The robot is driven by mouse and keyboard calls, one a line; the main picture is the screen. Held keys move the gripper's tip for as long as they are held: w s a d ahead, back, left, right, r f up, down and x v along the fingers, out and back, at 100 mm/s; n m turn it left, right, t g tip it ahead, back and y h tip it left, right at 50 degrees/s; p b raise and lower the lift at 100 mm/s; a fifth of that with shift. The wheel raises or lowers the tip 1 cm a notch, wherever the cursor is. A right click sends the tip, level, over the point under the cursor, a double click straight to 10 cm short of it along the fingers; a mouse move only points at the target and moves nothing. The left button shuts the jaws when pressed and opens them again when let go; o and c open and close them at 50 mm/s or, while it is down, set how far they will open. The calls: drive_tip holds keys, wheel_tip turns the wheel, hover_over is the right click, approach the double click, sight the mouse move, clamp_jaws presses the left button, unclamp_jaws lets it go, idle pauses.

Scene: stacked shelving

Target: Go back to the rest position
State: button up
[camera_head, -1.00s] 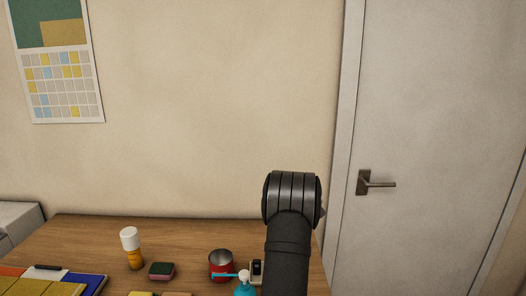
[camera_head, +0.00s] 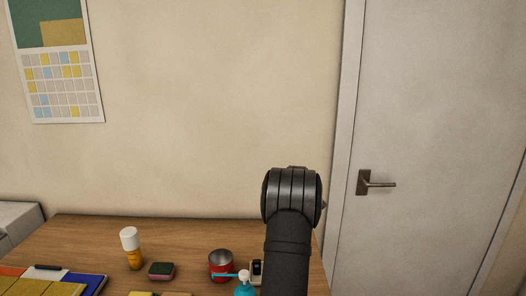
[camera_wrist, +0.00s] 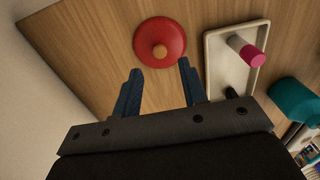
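My gripper (camera_wrist: 159,68) shows in the wrist view, its two blue fingers apart with nothing between them. Beyond the fingertips is a round red object (camera_wrist: 174,30) with an orange knob in its middle, on the wooden table (camera_wrist: 95,55). It looks apart from the fingers. In the head view only my dark arm shows, raised at the table's right side; the gripper itself is hidden there.
A pale tray (camera_wrist: 213,75) holds a pink-and-grey cylinder (camera_wrist: 246,50). A teal pump bottle (camera_head: 244,289), red pot (camera_head: 221,268), sponge (camera_head: 161,271), orange bottle with white cap (camera_head: 131,248) and books (camera_head: 50,287) stand on the table. A door (camera_head: 440,120) is at right.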

wheel_tip(320, 180, down, 6)
drive_tip(key=shift+s+r, duration=0.1)
drive_tip(key=shift+r, duration=0.1)
drive_tip(key=r, duration=0.4)
drive_tip(key=shift+d+r, duration=0.25)
drive_tip(key=shift+r, duration=0.15)
drive_tip(key=s+d+r, duration=0.7)
drive_tip(key=s+d, duration=0.1)
drive_tip(key=d, duration=0.1)
drive_tip(key=s+a+r, duration=0.1)
drive_tip(key=a+r, duration=0.3)
drive_tip(key=a, duration=0.8)
drive_tip(key=s+a+r, duration=0.1)
drive_tip(key=a+r, duration=0.4)
drive_tip(key=a, duration=0.6)
drive_tip(key=s+a+r, duration=0.1)
drive_tip(key=a+r, duration=0.3)
drive_tip(key=a, duration=0.8)
wheel_tip(320, 180, down, 7)
drive_tip(key=shift+d, duration=0.4)
